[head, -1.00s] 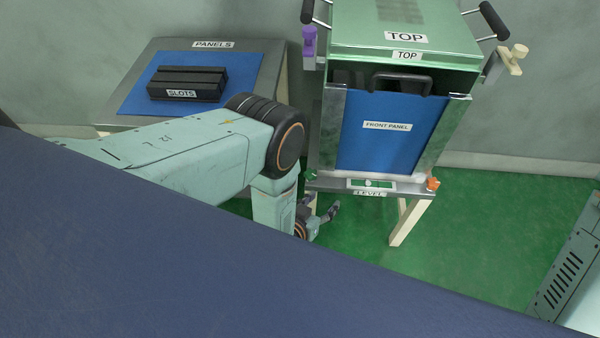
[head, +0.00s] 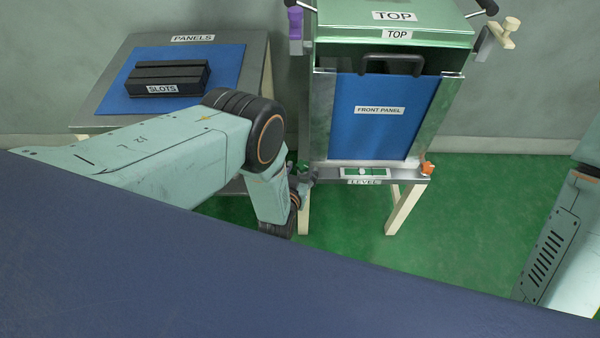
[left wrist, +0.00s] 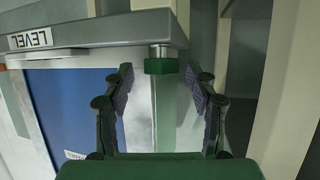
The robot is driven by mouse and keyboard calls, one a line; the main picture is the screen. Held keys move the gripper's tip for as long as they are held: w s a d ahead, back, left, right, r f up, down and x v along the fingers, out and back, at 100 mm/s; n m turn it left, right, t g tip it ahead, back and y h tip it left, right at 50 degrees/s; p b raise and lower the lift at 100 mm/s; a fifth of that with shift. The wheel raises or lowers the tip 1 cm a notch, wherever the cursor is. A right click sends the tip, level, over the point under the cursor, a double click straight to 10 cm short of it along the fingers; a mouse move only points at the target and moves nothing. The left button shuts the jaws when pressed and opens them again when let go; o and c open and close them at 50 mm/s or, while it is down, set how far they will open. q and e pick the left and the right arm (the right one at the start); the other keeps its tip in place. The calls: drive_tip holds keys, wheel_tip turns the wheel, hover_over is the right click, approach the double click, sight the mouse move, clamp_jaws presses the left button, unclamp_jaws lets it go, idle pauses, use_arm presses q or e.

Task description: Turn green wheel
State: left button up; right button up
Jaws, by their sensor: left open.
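The green wheel (left wrist: 161,66) is a small faceted knob on a short metal post at the corner of the metal ledge marked LEVEL, which appears upside down in the left wrist view. My left gripper (left wrist: 159,73) is open, with one dark finger on each side of the wheel. Gaps show between the wheel and both fingers. In the head view, my left gripper (head: 304,178) is small and partly hidden by my arm at the left front corner of the ledge (head: 332,173). My right gripper is out of view.
Above the ledge stands a green cabinet with a blue front panel (head: 378,125). An orange knob (head: 427,169) is at the ledge's right corner. A purple knob (head: 295,22) is at the upper left. A panels table (head: 258,70) stands at left. Green floor (head: 470,205) is clear at right.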

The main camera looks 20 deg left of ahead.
use_arm(q)
drive_tip(key=shift+w, duration=0.15)
drive_tip(key=shift+a, duration=0.15)
drive_tip(key=shift+c, duration=0.3)
drive_tip(key=c, duration=1.1)
drive_tip(key=shift+a+m+h, duration=0.1)
drive_tip(key=shift+m+h, duration=0.2)
drive_tip(key=shift+a+f+m+h+b, duration=0.1)
drive_tip(key=shift+a+m+h+b, duration=0.2)
drive_tip(key=shift+m+h, duration=0.6)
drive_tip(key=shift+w+a+m+g+h+b, duration=0.15)
drive_tip(key=shift+m+g+h+b, duration=0.25)
drive_tip(key=shift+m+h, duration=0.45)
drive_tip(key=shift+w+a+m+g+h+b, duration=0.15)
drive_tip(key=shift+m+g+h+b, duration=0.45)
drive_tip(key=shift+m+h, duration=0.45)
drive_tip(key=shift+s+a+m+g+h+b, duration=0.15)
drive_tip(key=shift+m+g+h+b, duration=0.25)
drive_tip(key=shift+m+h+b, duration=0.6)
drive_tip(key=shift+w, duration=0.1)
